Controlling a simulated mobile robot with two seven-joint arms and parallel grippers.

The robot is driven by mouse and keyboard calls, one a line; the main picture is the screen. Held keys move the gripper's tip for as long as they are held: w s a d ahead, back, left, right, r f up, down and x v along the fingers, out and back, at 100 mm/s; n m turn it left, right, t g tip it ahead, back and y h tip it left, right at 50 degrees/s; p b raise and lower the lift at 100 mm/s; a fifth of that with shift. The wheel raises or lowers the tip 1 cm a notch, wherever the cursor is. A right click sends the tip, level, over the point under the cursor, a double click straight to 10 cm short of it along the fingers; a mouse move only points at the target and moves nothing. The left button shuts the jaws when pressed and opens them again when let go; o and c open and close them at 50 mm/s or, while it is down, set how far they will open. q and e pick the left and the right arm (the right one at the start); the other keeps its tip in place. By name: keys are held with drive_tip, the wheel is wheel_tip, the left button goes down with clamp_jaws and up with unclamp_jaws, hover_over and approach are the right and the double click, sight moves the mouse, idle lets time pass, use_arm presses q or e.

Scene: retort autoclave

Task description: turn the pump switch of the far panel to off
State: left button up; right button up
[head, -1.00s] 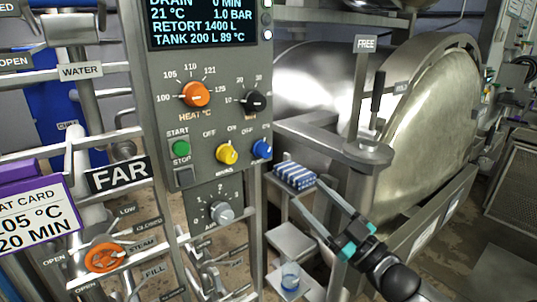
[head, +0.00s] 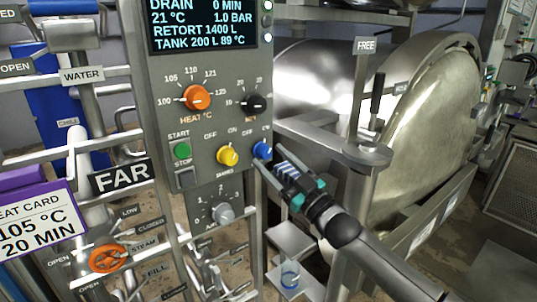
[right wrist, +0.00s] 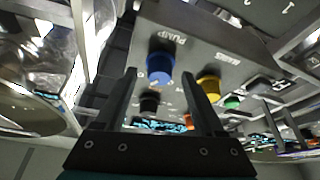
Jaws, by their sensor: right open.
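The far panel (head: 165,80) is a grey control box with a FAR sign (head: 122,176) beside it. Its pump switch is the blue knob (head: 262,150) at the panel's lower right; it also shows in the right wrist view (right wrist: 160,66) next to the PUMP lettering. My right gripper (head: 268,159) is open at the blue knob, one finger on each side of it in the wrist view. I cannot tell whether the fingers touch it. The knob's exact pointer setting is too small to read. My left gripper is not in view.
A yellow knob (head: 227,155) sits left of the blue one, with the orange heat knob (head: 197,97) and a black knob (head: 254,103) above. A grey knob (head: 223,214) is below. A steel retort (head: 425,140) and a post labelled FREE (head: 365,46) stand right.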

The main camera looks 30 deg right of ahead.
drive_tip(key=shift+x, duration=0.85)
clamp_jaws()
